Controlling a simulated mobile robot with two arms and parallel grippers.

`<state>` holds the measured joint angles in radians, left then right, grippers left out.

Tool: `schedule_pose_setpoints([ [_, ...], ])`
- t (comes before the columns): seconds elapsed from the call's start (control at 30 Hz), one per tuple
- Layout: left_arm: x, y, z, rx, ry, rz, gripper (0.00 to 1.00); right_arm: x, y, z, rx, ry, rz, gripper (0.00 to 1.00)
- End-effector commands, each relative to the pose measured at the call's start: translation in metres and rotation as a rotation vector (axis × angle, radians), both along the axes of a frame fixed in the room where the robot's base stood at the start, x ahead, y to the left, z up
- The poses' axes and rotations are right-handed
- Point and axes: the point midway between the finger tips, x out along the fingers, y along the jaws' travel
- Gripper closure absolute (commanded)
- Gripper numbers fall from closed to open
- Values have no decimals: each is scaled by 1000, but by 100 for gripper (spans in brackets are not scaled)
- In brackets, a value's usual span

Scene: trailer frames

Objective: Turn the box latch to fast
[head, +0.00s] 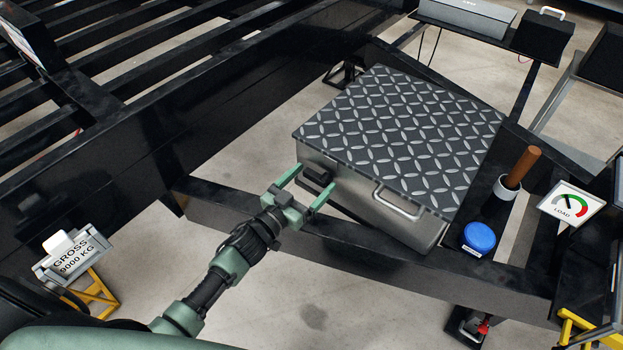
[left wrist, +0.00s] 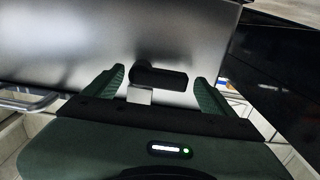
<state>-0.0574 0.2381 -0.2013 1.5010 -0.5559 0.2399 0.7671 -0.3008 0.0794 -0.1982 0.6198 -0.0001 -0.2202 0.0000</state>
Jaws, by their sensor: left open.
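The metal box (head: 362,197) has a closed diamond-plate lid (head: 405,130) and sits on the black trailer frame. Its black latch (head: 317,176) is on the front face, near the left corner. My left gripper (head: 308,190) is at that face, with its two green fingers open on either side of the latch. In the left wrist view the latch (left wrist: 158,77) shows as a dark bar lying roughly crosswise between the open fingers (left wrist: 160,85), with a gap on each side. A pale block (left wrist: 139,95) shows below it. My right gripper is not in view.
A silver handle (head: 398,205) sticks out of the box front, right of the latch. A blue-lidded tub (head: 479,238), a wooden handle in a cup (head: 523,166) and a load gauge sign (head: 570,205) stand to the right. A gross weight sign (head: 73,257) is at lower left.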

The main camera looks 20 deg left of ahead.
Motion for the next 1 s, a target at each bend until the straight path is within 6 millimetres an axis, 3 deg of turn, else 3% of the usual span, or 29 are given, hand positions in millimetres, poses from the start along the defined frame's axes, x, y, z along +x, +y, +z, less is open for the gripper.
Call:
schedule_pose_setpoints([
  [0.3, 3, -1, 0, 0, 1, 0, 17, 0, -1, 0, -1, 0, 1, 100],
  [0.5, 3, 0, 0, 1, 1, 2, 73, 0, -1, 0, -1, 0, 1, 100],
  [1.0, 4, 1, 4, 120, -42, 5, 73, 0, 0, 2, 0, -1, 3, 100],
])
